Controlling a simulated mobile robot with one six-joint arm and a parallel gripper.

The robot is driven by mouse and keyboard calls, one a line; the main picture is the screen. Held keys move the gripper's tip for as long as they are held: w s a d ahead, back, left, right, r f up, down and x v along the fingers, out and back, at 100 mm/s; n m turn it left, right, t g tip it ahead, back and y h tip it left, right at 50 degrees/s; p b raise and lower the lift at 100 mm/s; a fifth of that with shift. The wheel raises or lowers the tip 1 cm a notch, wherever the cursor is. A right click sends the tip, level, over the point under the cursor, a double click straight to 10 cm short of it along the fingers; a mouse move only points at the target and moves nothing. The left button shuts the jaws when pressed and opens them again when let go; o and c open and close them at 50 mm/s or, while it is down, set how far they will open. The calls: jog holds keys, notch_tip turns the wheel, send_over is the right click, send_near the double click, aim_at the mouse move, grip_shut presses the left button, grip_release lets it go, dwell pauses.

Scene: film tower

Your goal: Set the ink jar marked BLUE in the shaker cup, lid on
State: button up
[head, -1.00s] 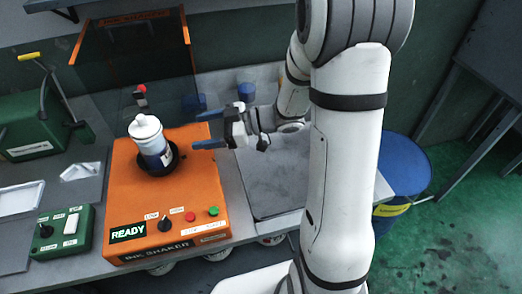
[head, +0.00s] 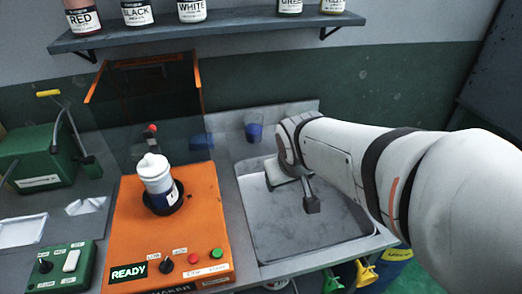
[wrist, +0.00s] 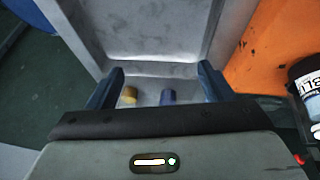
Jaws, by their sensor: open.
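A white ink jar (head: 156,176) with a white lid (head: 152,162) and a dark blue label stands in the dark round shaker cup (head: 180,201) on the orange ink shaker (head: 200,235). Its label name cannot be read. It looks slightly tilted. Part of a jar with a dark label (wrist: 306,88) shows at the right edge of the wrist view. My gripper (wrist: 157,88) is open, with nothing between its blue fingers. In the head view it hangs over the sink, right of the shaker, apart from the jar, its fingers mostly hidden by my arm.
The shaker's clear, orange-edged hood (head: 198,84) is raised behind the jar. The sink basin (head: 300,235) is empty. A blue cup (head: 253,129) stands behind it. Several jars line the shelf (head: 230,28). A green switch box (head: 62,268) sits front left.

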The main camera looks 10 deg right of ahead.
jog(key=s+a+g+y, duration=0.1)
jog(key=s+a+g, duration=0.1)
jog(key=s, duration=0.4)
jog(key=shift+s+a+m, duration=0.25)
jog(key=shift+a+m, duration=0.05)
jog(key=shift+a, duration=0.25)
jog(key=shift+c, duration=0.2)
dwell(0.5)
